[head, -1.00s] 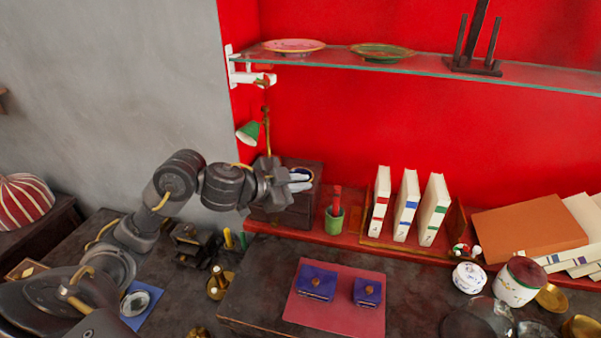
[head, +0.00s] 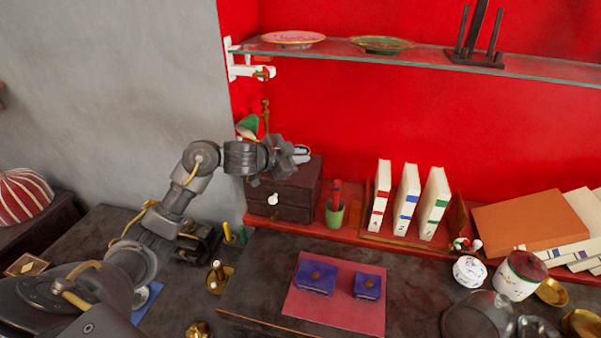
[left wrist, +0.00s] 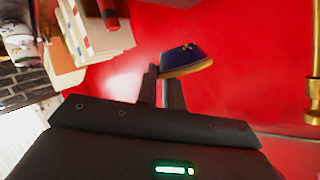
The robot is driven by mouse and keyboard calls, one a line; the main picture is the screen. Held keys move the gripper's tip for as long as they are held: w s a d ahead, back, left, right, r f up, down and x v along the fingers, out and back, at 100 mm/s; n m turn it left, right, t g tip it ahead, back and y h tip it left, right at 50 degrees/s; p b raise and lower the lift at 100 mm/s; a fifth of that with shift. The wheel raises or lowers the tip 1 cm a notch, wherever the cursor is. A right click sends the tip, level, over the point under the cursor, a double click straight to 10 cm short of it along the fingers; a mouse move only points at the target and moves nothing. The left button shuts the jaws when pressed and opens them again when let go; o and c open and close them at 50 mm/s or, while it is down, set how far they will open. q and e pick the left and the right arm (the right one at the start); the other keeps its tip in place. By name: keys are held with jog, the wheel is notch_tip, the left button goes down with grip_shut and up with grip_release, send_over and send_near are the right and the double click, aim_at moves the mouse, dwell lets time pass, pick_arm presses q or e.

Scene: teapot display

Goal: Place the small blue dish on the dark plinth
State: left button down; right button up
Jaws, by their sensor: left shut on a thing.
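The small blue dish (left wrist: 186,57) has a gold rim and shows at the fingertips in the left wrist view. My left gripper (left wrist: 163,82) is shut on its edge. In the head view my left gripper (head: 298,151) is over the back of a dark wooden box (head: 296,207) with a white knob, with red wall behind. The dish is mostly hidden there by the fingers. This dark box may be the plinth; I cannot tell for sure. The gap between the dish and the box top is unclear. My right gripper is not in view.
A green cup (head: 335,214) stands right of the box, then white books (head: 407,203). A green lamp (head: 248,126) is behind my arm. A glass shelf (head: 345,55) with plates runs above. Blue boxes (head: 316,278) lie on a red mat (head: 335,312) in front.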

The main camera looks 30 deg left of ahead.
pick_arm(q)
send_over(300, 179)
jog(key=f, duration=0.4)
jog(key=shift+s+d+f, duration=0.15)
jog(key=shift+s, duration=0.05)
notch_tip(300, 179, down, 3)
jog(key=shift+w+p, duration=0.15)
jog(key=shift+p, duration=0.55)
jog(key=shift+f, duration=0.25)
jog(key=c, duration=1.5)
grip_release()
jog(key=b+v, duration=0.1)
jog(key=v, duration=1.1)
jog(key=shift+r, duration=0.1)
